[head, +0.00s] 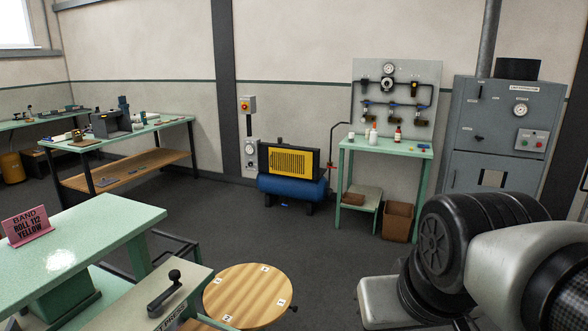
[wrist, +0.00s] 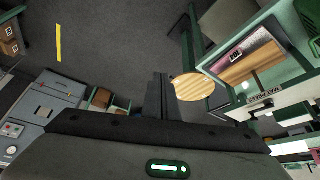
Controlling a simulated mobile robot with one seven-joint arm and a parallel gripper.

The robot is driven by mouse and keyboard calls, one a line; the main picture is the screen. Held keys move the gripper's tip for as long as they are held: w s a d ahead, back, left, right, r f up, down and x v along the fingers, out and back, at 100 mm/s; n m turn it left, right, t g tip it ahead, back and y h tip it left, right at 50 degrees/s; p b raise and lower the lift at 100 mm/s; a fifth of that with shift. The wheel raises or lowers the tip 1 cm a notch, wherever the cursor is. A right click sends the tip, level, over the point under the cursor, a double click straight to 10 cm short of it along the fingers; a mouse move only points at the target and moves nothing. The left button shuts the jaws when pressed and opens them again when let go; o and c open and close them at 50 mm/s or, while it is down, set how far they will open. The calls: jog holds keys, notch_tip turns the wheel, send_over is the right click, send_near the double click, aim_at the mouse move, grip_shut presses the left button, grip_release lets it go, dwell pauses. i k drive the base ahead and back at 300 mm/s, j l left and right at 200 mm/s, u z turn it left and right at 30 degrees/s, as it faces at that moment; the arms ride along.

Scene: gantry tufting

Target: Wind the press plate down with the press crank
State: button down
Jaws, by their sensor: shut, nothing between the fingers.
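The press crank (head: 166,295) is a black bar with an upright knob on a grey-green top at the bottom of the head view. A label partly reading "PRESS" sits beside it. I cannot clearly pick out the press plate in either view. My gripper (wrist: 161,82) is shut and empty, its dark fingers pointing up the wrist view over the floor, left of the label and apart from the press. My gripper is outside the head view.
A round numbered wooden top (head: 247,297) stands right of the crank; it also shows in the wrist view (wrist: 194,87). A green table (head: 85,232) with a pink sign (head: 26,226) is at left. A blue compressor (head: 292,187) and grey cabinet (head: 505,130) stand behind. The middle floor is clear.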

aim_at(156, 310)
jog(key=u, duration=1.4)
jog(key=i+l+u, duration=0.1)
jog(key=l+u, duration=0.15)
jog(key=l, duration=0.3)
